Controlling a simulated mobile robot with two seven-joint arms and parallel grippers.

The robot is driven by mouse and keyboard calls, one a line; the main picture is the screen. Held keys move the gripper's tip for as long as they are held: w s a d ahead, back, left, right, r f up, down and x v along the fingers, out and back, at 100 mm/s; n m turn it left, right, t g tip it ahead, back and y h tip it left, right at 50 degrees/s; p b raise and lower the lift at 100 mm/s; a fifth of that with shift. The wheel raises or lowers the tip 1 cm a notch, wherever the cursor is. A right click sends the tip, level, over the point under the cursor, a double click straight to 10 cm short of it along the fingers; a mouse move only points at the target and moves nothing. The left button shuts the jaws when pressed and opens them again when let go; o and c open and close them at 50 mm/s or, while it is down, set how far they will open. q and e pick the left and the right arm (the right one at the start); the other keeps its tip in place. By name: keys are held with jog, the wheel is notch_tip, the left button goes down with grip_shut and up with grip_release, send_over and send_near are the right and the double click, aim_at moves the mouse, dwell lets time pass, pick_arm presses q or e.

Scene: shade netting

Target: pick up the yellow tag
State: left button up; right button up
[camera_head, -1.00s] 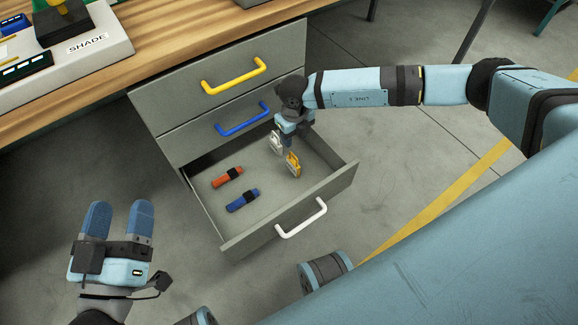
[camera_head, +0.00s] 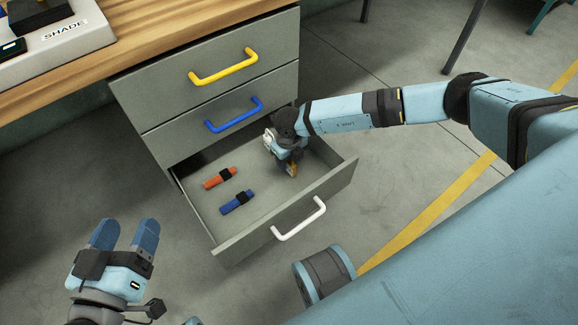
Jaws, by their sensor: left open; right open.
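The yellow tag (camera_head: 291,170) is in the open bottom drawer (camera_head: 247,240), toward its right side. It is mostly covered by my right gripper (camera_head: 288,159), and only a small yellow part shows below the gripper. My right gripper is open, pointing down into the drawer at the tag. Its fingertips are hidden, so I cannot tell whether they touch the tag. My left gripper (camera_head: 126,234) is open and empty at the lower left, outside the drawer.
A white tag (camera_head: 268,141) is just left of my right gripper. An orange item (camera_head: 219,178) and a blue item (camera_head: 237,202) with black bands lie further left. The drawer walls surround them. Closed drawers with yellow (camera_head: 222,67) and blue (camera_head: 234,115) handles are above.

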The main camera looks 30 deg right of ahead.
grip_shut()
jog(key=shift+r, duration=0.2)
